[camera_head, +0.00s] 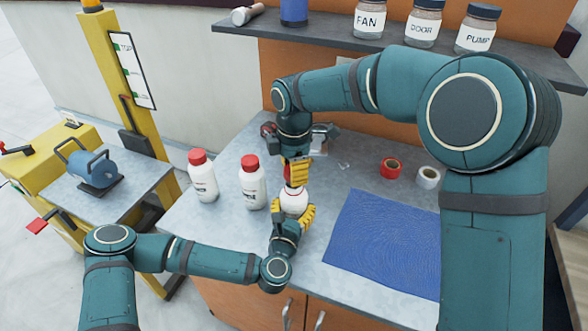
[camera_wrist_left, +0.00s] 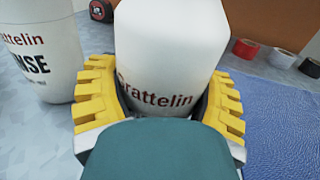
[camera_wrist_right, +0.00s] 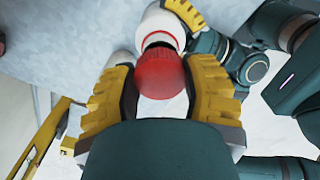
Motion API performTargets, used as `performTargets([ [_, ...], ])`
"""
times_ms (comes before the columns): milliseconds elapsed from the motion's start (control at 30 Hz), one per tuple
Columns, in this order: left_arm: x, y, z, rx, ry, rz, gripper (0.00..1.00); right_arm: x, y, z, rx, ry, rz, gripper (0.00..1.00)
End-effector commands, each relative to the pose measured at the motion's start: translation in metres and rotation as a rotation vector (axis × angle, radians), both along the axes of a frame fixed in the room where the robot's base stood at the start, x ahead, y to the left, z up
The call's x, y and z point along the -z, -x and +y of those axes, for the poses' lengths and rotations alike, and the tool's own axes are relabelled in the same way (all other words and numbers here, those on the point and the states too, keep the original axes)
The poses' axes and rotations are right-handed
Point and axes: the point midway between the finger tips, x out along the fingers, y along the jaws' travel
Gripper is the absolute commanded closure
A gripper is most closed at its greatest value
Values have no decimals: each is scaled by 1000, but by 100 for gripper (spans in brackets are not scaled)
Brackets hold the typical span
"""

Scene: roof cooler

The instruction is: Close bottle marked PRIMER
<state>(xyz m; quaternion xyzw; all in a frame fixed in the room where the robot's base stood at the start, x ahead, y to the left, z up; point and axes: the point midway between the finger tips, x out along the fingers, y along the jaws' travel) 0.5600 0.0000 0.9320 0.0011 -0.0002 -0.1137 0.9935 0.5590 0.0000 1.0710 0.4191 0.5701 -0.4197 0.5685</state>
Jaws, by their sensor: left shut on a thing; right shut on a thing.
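A white bottle (camera_head: 293,202) stands at the middle of the bench. My left gripper (camera_head: 294,214) is shut around its body. In the left wrist view the bottle (camera_wrist_left: 168,50) shows "Grattelin"; the rest of its label is hidden, so I cannot read PRIMER. My right gripper (camera_head: 297,172) is above it, shut on a red cap (camera_wrist_right: 160,74). In the right wrist view the cap is at the bottle's mouth, with a dark band between cap and white shoulder. I cannot tell whether it is seated or threaded.
Two white bottles with red caps stand left of the held one, one nearer (camera_head: 252,184) and one farther left (camera_head: 202,178). A red tape roll (camera_head: 391,168), a white tape roll (camera_head: 428,178) and a blue mat (camera_head: 385,240) lie to the right. A shelf (camera_head: 310,40) with jars is behind.

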Motion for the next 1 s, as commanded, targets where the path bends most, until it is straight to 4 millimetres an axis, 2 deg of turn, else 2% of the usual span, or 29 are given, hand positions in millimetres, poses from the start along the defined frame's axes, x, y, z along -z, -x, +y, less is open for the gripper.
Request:
performTargets([
  [100,0,0,0,0,0,1,74,8,1,0,-1,1,2,62],
  [667,0,0,0,0,0,1,74,9,0,0,-1,0,1,62],
  [1000,0,0,0,0,0,1,74,25,0,0,-2,-1,0,62],
])
